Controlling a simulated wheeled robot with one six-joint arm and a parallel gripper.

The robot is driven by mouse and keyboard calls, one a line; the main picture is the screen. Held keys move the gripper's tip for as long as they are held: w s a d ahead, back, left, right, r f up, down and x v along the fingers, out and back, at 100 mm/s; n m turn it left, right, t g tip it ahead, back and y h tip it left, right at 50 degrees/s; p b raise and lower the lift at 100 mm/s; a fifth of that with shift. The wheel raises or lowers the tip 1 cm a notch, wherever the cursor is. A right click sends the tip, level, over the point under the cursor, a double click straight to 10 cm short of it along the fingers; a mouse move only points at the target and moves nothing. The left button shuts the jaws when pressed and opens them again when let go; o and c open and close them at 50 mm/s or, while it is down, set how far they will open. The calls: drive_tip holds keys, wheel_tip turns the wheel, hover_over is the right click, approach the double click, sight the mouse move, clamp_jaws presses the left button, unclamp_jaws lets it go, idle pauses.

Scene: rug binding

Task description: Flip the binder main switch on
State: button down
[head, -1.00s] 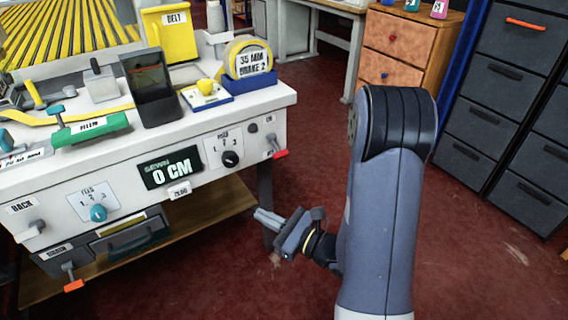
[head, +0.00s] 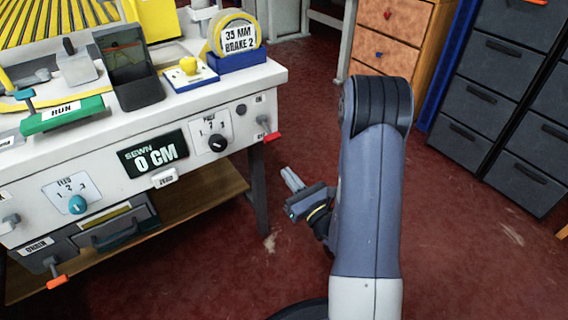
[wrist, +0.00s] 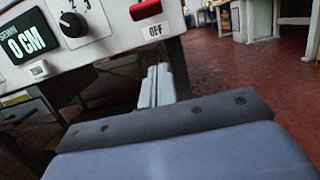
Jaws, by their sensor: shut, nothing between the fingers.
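The binder (head: 95,190) is a white bench-like machine at the left of the head view. Its main switch is a red-tipped lever (head: 271,136) at the right end of the front panel, with an ON label above and an OFF label beside it. The lever points to the OFF side. My gripper (head: 287,172) is shut and empty. It is below and right of the lever, apart from it; its fingers (wrist: 157,72) show below the OFF plate.
A black dial (head: 217,144), a SEWN 0 CM display (head: 153,155) and a teal dial (head: 78,204) sit on the same panel. A table leg (head: 258,190) stands below the corner. Red floor (head: 465,225) is open to the right; drawer cabinets stand behind.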

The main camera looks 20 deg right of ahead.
sight(267, 129)
drive_tip(key=b+x, duration=0.1)
drive_tip(key=x, duration=0.7)
drive_tip(key=shift+w+a, duration=0.25)
drive_tip(key=shift+w, duration=0.1)
drive_tip(key=shift+s+d+r, duration=0.1)
drive_tip(key=shift+s+r, duration=0.1)
drive_tip(key=shift+r, duration=0.3)
drive_tip(key=shift+s+d+r, duration=0.1)
drive_tip(key=shift+s+r, duration=0.1)
drive_tip(key=shift+r, duration=0.3)
drive_tip(key=shift+s+d+r, duration=0.15)
drive_tip(key=shift+s+r, duration=0.35)
drive_tip(key=shift+r, duration=0.35)
